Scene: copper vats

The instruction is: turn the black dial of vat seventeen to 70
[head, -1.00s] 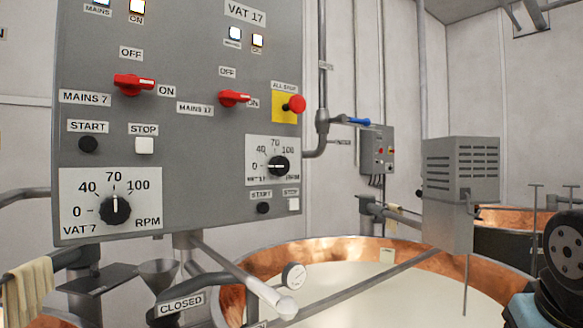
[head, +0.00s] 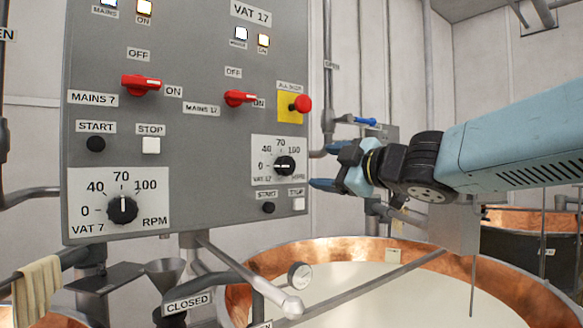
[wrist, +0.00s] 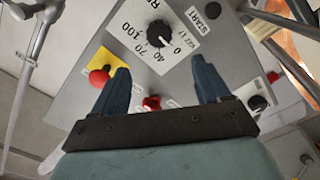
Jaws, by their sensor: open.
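The vat 17 dial (head: 284,166) is a black knob on a white scale plate at the lower right of the grey panel. Its pointer faces left, at the 0 mark. In the wrist view the dial (wrist: 160,33) shows at the top centre, its scale turned nearly upside down. My gripper (head: 326,166) is open and empty. In the head view it is just right of the panel, at about the dial's height, its fingers pointing left. In the wrist view my gripper (wrist: 160,65) has its two fingers apart below the dial, not around it.
A red stop button on yellow (head: 301,103) sits above the dial. The red mains 17 switch (head: 240,97) is left of that. A black start button (head: 268,208) and white stop button (head: 298,204) lie below the dial. The vat 7 dial (head: 122,210) is lower left.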

